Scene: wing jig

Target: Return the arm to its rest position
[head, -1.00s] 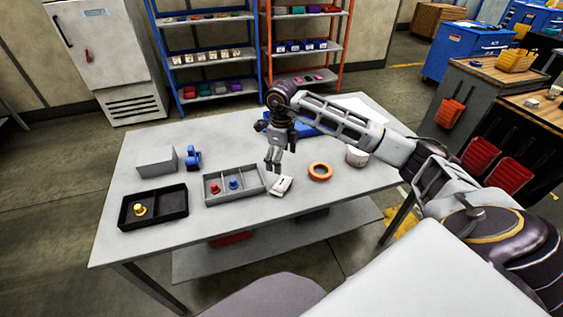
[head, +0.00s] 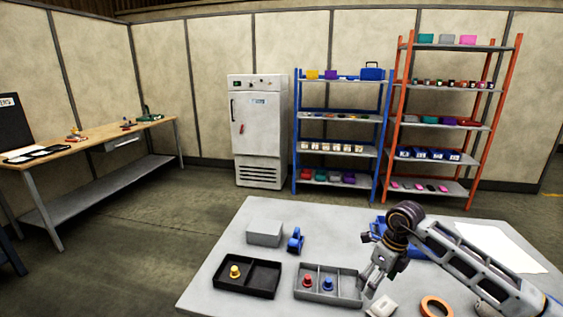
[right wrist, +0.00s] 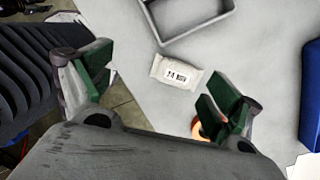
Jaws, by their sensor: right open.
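My right arm reaches in from the right in the head view. Its gripper (head: 374,287) hangs above the table (head: 215,285), by the right end of the grey divided tray (head: 345,300). In the right wrist view the gripper (right wrist: 158,95) has its two green-padded fingers wide apart with nothing between them. A white labelled packet (right wrist: 178,75) lies on the table beyond the fingers, and it also shows in the head view (head: 381,306). My left gripper is in neither view.
The grey tray holds a red peg (head: 307,281) and a blue peg (head: 327,284). A black tray (head: 262,285) holds a yellow peg (head: 235,272). A grey block (head: 264,234), a blue part (head: 296,241), an orange ring (head: 436,306) and a white sheet (head: 500,247) are on the table.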

